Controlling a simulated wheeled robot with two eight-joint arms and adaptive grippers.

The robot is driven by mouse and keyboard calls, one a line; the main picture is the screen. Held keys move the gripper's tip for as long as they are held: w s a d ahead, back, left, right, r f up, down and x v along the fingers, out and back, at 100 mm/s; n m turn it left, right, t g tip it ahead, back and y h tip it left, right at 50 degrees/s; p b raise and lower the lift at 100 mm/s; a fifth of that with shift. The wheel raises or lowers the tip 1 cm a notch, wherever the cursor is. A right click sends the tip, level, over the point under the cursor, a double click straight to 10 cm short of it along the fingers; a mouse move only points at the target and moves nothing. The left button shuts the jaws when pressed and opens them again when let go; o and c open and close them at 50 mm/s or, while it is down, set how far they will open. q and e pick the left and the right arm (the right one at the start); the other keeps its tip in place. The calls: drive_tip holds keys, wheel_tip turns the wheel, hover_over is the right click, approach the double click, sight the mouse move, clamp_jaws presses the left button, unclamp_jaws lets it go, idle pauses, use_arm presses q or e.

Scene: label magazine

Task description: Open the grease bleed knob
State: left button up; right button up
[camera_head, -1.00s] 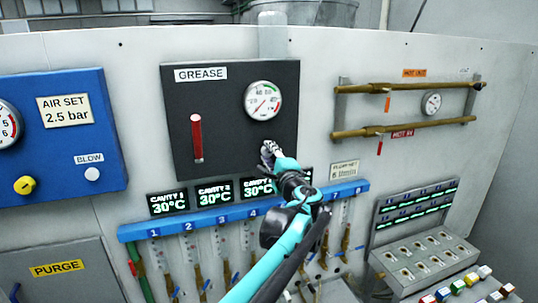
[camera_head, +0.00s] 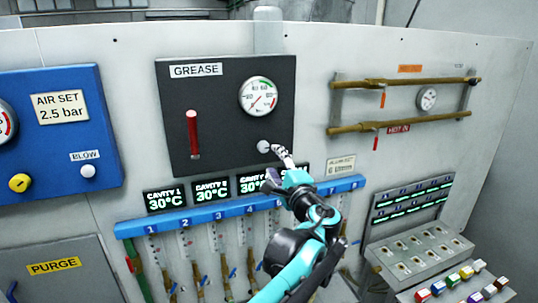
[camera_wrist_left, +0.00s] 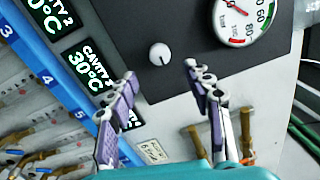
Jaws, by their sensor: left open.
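The grease bleed knob (camera_head: 264,146) is a small round light-grey knob low on the right of the dark GREASE panel (camera_head: 225,115), under the pressure gauge. In the left wrist view the knob (camera_wrist_left: 159,54) shows with a short mark on its face, ahead of and between my fingers' directions. My left gripper (camera_head: 282,156) is just right of and below the knob in the head view. In the left wrist view the left gripper (camera_wrist_left: 163,79) is open and empty, its two fingers apart, with the knob beyond the tips. My right gripper is not in view.
The pressure gauge (camera_head: 259,97) sits above the knob, and a red sight tube (camera_head: 193,135) is at the panel's left. Cavity temperature displays (camera_head: 211,190) and a blue manifold bar (camera_head: 215,217) lie below. Brass pipes (camera_head: 400,127) run at the right.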

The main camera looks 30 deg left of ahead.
use_arm(q)
drive_tip(key=v, duration=0.3)
drive_tip(key=shift+s+d, duration=0.15)
drive_tip(key=shift+d, duration=0.05)
drive_tip(key=s+a+f+n+g+h+b, duration=0.1)
drive_tip(key=s+f+n+h+b, duration=0.2)
drive_tip(key=f, duration=0.6)
drive_tip(key=s+a+f+g+b, duration=0.1)
drive_tip(key=s+f+g+b, duration=0.15)
drive_tip(key=f+b, duration=0.45)
drive_tip(key=s+d+f+n+h+b, duration=0.2)
drive_tip(key=s+d+f+h+b, duration=0.1)
drive_tip(key=f, duration=1)
drive_tip(key=s+d+f+n+g+h+b, duration=0.1)
drive_tip(key=s+d+f+h+b, duration=0.3)
drive_tip(key=f, duration=0.9)
drive_tip(key=s+d+f+n+h+b, duration=0.4)
drive_tip(key=s+d+f+b, duration=0.3)
drive_tip(key=f, duration=0.5)
drive_tip(key=shift+s+d+f+g+b, duration=0.2)
drive_tip(key=shift+s+f+g+b, duration=0.2)
drive_tip(key=shift+s, duration=0.4)
